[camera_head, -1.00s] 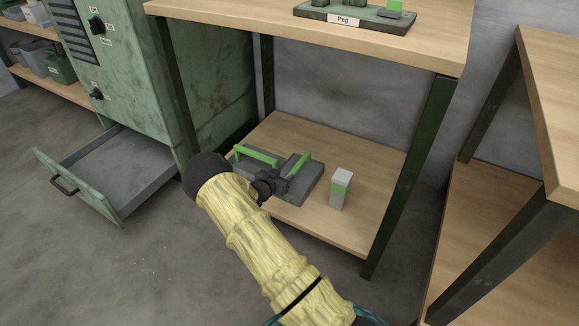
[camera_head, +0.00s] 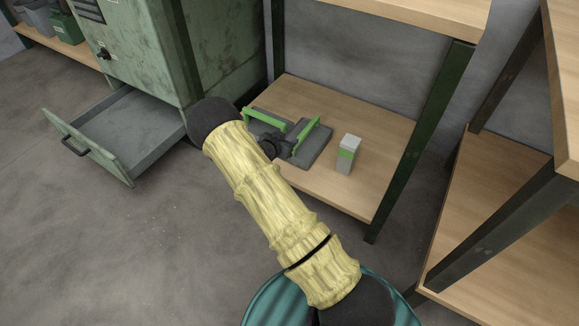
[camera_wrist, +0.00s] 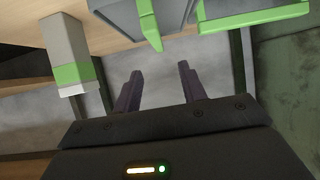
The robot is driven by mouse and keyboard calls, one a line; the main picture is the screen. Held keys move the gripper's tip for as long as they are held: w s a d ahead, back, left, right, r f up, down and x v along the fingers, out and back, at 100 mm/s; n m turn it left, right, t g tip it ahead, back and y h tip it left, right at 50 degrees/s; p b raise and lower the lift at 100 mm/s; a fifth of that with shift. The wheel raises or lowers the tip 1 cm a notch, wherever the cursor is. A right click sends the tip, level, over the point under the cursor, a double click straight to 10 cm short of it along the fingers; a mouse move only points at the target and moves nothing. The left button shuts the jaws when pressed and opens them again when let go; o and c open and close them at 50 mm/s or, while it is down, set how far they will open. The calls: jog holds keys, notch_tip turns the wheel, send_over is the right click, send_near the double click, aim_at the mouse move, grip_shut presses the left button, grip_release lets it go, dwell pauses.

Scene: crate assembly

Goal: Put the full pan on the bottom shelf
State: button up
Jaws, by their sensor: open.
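On the bottom shelf (camera_head: 325,185) sit dark grey, flat, pan-like parts with green handles, a left one (camera_head: 263,118) and a right one (camera_head: 312,147). I cannot tell whether they are one pan or two, or what they hold. My gripper (camera_head: 275,147) is over their front edge and partly hidden by my arm. In the wrist view my gripper (camera_wrist: 160,82) is open, with nothing between its fingers. The grey parts show beyond the fingertips, with a green handle at the top right (camera_wrist: 255,17) and another green piece (camera_wrist: 150,30), apart from the fingers.
A grey block with a green band (camera_head: 347,155) stands upright on the shelf, right of the pan parts; it also shows in the wrist view (camera_wrist: 67,45). An open drawer (camera_head: 120,130) juts from the green cabinet at left. A table leg (camera_head: 420,140) stands at right.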

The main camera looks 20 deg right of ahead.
jog(key=s+a+r+n+g+y, duration=0.1)
jog(key=s+a+r+n+y, duration=0.25)
jog(key=s+r, duration=0.35)
jog(key=s+a+r+n+g+y, duration=0.2)
jog(key=s+a+r+y, duration=0.3)
jog(key=s+r, duration=0.15)
jog(key=s+a+r+n+g, duration=0.1)
jog(key=s+r+n, duration=0.1)
jog(key=s, duration=0.7)
jog(key=s+a+r+n+g, duration=0.1)
jog(key=s+r, duration=0.3)
jog(key=s, duration=0.5)
jog(key=shift+r+n+y, duration=0.35)
jog(key=shift+n+y, duration=0.1)
jog(key=shift+n, duration=0.3)
notch_tip(320, 180, up, 54)
jog(key=p, duration=5.3)
jog(key=shift+f, duration=0.25)
